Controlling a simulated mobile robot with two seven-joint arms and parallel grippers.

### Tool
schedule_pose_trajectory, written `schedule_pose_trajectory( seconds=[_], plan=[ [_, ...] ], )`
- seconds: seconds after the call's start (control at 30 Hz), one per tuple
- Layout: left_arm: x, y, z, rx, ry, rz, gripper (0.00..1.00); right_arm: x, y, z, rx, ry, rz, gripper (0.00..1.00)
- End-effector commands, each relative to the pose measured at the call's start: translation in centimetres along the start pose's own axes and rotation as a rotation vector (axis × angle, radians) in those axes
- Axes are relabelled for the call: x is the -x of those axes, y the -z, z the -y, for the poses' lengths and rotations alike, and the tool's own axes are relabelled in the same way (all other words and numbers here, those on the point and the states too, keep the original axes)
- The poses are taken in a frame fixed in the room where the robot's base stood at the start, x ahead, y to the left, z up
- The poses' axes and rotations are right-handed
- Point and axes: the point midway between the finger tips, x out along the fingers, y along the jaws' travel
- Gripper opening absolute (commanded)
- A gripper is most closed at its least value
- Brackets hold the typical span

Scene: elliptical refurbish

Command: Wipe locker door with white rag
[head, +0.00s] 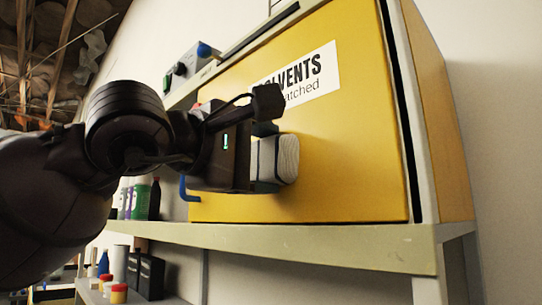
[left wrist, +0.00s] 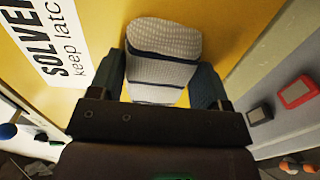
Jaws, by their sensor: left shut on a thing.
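The locker door (head: 352,165) is a yellow panel with a white "SOLVENTS" label, and it looks shut. It also fills the back of the left wrist view (left wrist: 228,30). My left gripper (head: 272,158) is in front of the door, below the label. It is shut on the folded white rag (left wrist: 163,42), with one finger on each side. The rag (head: 287,159) is against or very close to the door face; I cannot tell if it touches. My arm and gripper hide the door's left part and some of the label. My right gripper is not in view.
The locker stands on a pale shelf (head: 340,243). Bottles (head: 146,198) stand left of the locker, with jars and dark containers (head: 150,278) on the shelf below. A grey box with knobs (head: 190,70) is at the upper left. A blue handle (head: 187,190) juts out beside my gripper.

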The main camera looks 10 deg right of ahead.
Motion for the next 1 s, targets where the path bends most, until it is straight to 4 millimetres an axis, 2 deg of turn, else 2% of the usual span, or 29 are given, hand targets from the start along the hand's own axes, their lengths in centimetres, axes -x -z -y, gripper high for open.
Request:
schedule_pose_trajectory(
  seconds=[0.1, 0.37, 0.73, 1.0],
  plan=[
    [0.0, 0.8, 0.1, 0.001, 0.001, -0.002, 0.52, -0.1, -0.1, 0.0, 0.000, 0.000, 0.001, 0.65],
    [0.0, 1.6, 0.1, 0.002, 0.001, -0.002, 0.52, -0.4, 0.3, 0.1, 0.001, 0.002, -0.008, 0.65],
    [0.1, 4.2, 0.2, 0.002, 0.002, -0.003, 0.52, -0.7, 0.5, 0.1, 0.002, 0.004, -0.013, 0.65],
    [0.1, 4.4, 0.1, 0.000, 0.001, 0.000, 0.52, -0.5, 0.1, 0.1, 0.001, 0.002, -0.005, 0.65]
  ],
)
